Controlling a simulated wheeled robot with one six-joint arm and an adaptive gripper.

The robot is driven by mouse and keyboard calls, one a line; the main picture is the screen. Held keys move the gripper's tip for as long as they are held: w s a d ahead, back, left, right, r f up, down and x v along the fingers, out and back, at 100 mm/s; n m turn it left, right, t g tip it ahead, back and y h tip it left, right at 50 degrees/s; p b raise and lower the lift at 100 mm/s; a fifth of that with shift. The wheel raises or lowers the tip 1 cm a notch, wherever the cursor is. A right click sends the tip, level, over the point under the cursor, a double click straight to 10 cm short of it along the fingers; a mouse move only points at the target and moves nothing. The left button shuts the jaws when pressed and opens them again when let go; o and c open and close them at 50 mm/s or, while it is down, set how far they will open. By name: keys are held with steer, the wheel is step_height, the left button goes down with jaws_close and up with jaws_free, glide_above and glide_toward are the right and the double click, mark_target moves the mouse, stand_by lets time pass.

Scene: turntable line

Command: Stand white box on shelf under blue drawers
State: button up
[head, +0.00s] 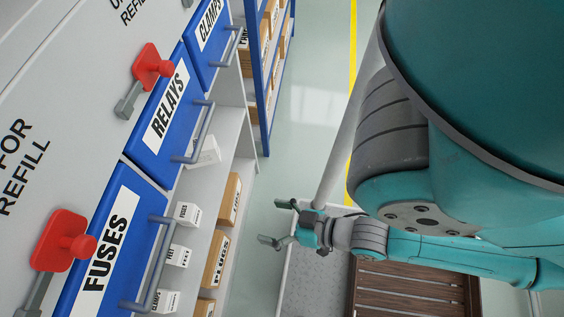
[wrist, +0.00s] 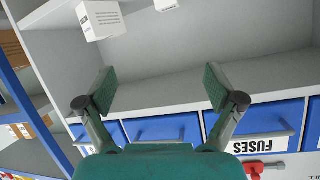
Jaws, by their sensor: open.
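A white box (head: 206,152) stands on the shelf (head: 231,128) under the blue RELAYS drawer (head: 168,105), partly behind its handle, and looks tilted. In the wrist view, inverted, a white box (wrist: 99,18) with small print on one face shows at the upper left; I take it to be the same box. My gripper (head: 275,222) is open and empty, out in front of the shelf, apart from every box. Its two fingers (wrist: 160,82) also show spread in the wrist view, with nothing between them.
A blue rack (head: 268,75) is beyond. A brown slatted surface (head: 410,290) lies below my arm.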

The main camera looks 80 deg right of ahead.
step_height(320, 180, up, 5)
steer(key=s+a+n+t+y, duration=0.1)
steer(key=s+n, duration=0.1)
steer(key=n, duration=0.1)
steer(key=shift+s+a+r+n, duration=0.15)
steer(key=shift+s+a+n, duration=0.1)
steer(key=shift+n, duration=0.15)
